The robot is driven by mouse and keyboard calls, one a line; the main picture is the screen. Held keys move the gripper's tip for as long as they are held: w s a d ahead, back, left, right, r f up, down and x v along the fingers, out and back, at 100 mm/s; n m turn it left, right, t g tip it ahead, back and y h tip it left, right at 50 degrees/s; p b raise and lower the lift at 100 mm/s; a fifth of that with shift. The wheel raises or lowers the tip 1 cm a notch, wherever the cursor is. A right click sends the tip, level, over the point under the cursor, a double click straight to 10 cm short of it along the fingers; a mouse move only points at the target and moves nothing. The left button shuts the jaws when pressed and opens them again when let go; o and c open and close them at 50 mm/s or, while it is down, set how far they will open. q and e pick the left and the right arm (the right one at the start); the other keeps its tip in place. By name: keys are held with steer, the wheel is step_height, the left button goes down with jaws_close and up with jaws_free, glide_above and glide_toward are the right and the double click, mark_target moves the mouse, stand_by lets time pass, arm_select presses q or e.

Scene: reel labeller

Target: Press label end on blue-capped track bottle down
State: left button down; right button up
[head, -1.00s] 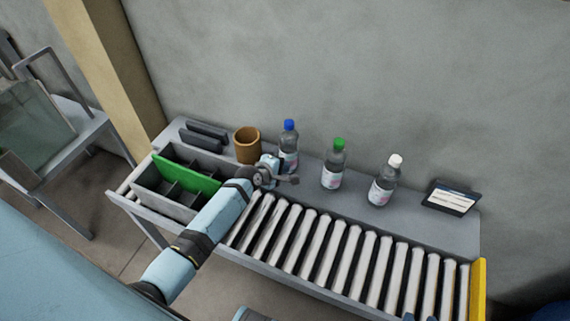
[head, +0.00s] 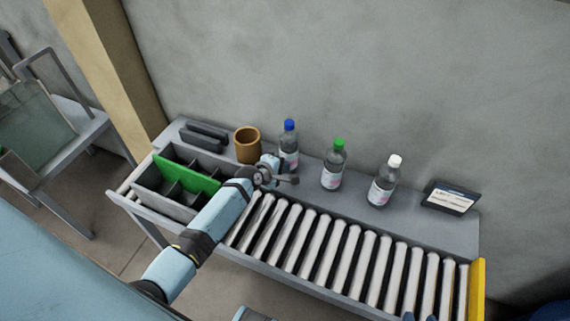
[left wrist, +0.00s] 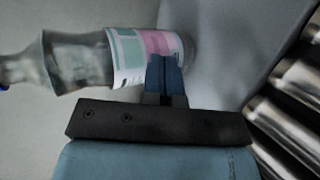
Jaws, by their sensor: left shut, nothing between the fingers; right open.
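The blue-capped bottle (head: 289,135) stands upright on the back shelf of the conveyor table, leftmost of three bottles. Its label, white with green and pink, wraps the lower body and shows large in the left wrist view (left wrist: 130,58). My left gripper (head: 277,161) is in front of this bottle, low beside the label. In the left wrist view its shut fingers (left wrist: 165,78) overlap the label's pink part, with nothing held between them. Whether they touch the label I cannot tell, and the fingers hide part of it.
A green-capped bottle (head: 334,164) and a white-capped bottle (head: 384,180) stand to the right. A brown cup (head: 247,146) is just left of the blue-capped bottle. A grey divided bin (head: 152,200) sits at the left. Rollers (head: 320,246) run along the front; a tablet (head: 450,197) is at the right.

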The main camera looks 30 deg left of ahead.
arm_select(q)
steer(key=shift+w+d+p, duration=0.1)
steer(key=shift+d+p, duration=0.25)
steer(key=shift+d, duration=0.3)
stand_by(0.6)
steer(key=shift+s+d+p, duration=0.2)
steer(key=shift+s+p, duration=1.3)
steer(key=shift+s, duration=1.45)
